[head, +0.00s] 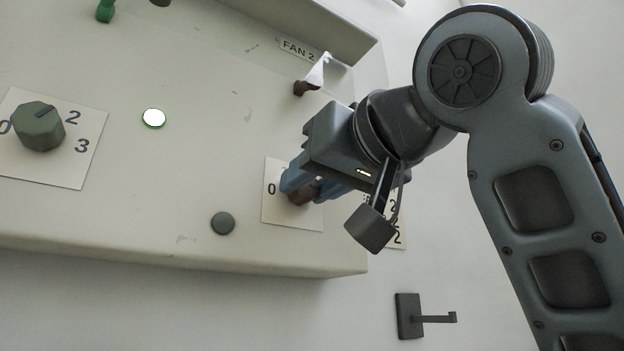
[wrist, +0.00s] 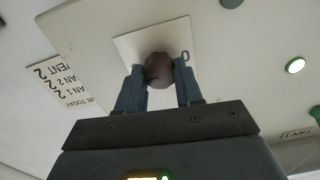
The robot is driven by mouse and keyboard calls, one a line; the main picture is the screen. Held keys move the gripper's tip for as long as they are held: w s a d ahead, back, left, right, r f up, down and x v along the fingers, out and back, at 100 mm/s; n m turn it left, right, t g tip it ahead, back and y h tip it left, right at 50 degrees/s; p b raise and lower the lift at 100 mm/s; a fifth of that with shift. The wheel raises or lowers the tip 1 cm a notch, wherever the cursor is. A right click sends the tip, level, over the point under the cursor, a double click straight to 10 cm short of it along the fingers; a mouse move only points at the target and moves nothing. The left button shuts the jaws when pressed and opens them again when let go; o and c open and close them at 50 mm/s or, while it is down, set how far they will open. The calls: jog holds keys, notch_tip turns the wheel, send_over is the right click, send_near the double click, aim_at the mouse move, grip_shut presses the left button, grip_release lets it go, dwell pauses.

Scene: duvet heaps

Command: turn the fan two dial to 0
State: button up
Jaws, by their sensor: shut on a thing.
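The fan two dial is a brown knob (head: 303,193) on a white card (head: 279,213) at the lower right of the panel, below the FAN 2 label (head: 299,49). A "0" shows at the card's left side in the head view. My gripper (head: 297,187) is shut on the dial, with its blue fingers on either side of it. In the wrist view the dial (wrist: 159,68) sits between the fingertips of my gripper (wrist: 158,76), and the "0" is by the right-hand finger. The dial's pointer mark and the other numbers are hidden or not readable.
A green dial (head: 38,127) with its own card is at the left. A lit white lamp (head: 154,118) and a grey round button (head: 223,223) sit between. A brown switch (head: 306,88) is under FAN 2. A wall hook (head: 410,316) is below the panel.

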jog(key=n, duration=0.8)
jog(key=shift+n, duration=0.4)
jog(key=n, duration=0.4)
jog(key=shift+s+a+n, duration=0.1)
jog(key=shift+n, duration=0.2)
jog(key=n, duration=0.4)
jog(key=shift+f, duration=0.1)
jog(key=n, duration=0.4)
jog(key=shift+p, duration=0.35)
jog(key=n, duration=0.4)
jog(key=shift+f+n, duration=0.15)
jog(key=shift+n, duration=0.15)
jog(key=n+p, duration=0.1)
jog(key=n, duration=0.3)
jog(key=shift+n, duration=0.3)
jog(key=shift+f+n+p, duration=0.15)
jog(key=shift+n+p, duration=0.55)
jog(key=shift+n, duration=1.3)
